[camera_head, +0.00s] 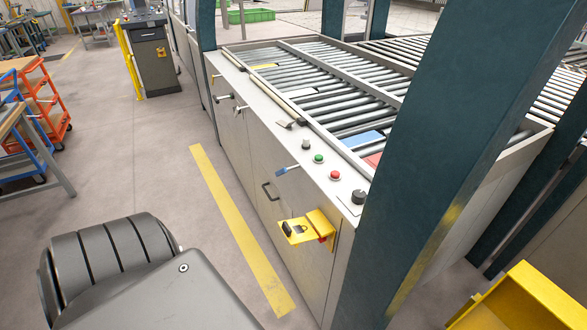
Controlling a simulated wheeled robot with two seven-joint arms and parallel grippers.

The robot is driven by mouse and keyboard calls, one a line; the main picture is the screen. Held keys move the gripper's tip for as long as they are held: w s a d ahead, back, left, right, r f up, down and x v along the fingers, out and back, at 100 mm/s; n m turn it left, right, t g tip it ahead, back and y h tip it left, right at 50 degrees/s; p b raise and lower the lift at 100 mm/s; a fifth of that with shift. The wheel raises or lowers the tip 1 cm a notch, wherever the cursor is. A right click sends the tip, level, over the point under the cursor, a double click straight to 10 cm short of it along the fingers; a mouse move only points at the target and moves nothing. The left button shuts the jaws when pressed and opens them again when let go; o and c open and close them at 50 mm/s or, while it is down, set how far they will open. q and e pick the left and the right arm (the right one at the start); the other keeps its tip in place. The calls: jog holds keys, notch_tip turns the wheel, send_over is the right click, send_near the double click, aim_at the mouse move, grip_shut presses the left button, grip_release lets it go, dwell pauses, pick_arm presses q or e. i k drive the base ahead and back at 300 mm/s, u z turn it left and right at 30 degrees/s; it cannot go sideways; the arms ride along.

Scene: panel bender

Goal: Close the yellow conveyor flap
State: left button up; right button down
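A small yellow flap (298,233) is on the front side panel of the roller conveyor (285,160), near its right end. Its plate sticks out from the panel toward the aisle and bears a black part. The flap stands out rather than lying flat against the panel. Neither of my grippers is in view, and nothing touches the flap.
A green button (318,158), a red button (335,175) and a black knob (358,196) sit on the conveyor's top edge. A dark teal post (440,150) rises right of the flap. A yellow object (525,300) is at lower right.

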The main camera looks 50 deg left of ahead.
aim_at(297, 230)
jog(key=u, duration=0.4)
jog(key=k, duration=1.1)
jog(key=u, duration=1.4)
jog(key=i, duration=1.25)
jog(key=z, duration=0.7)
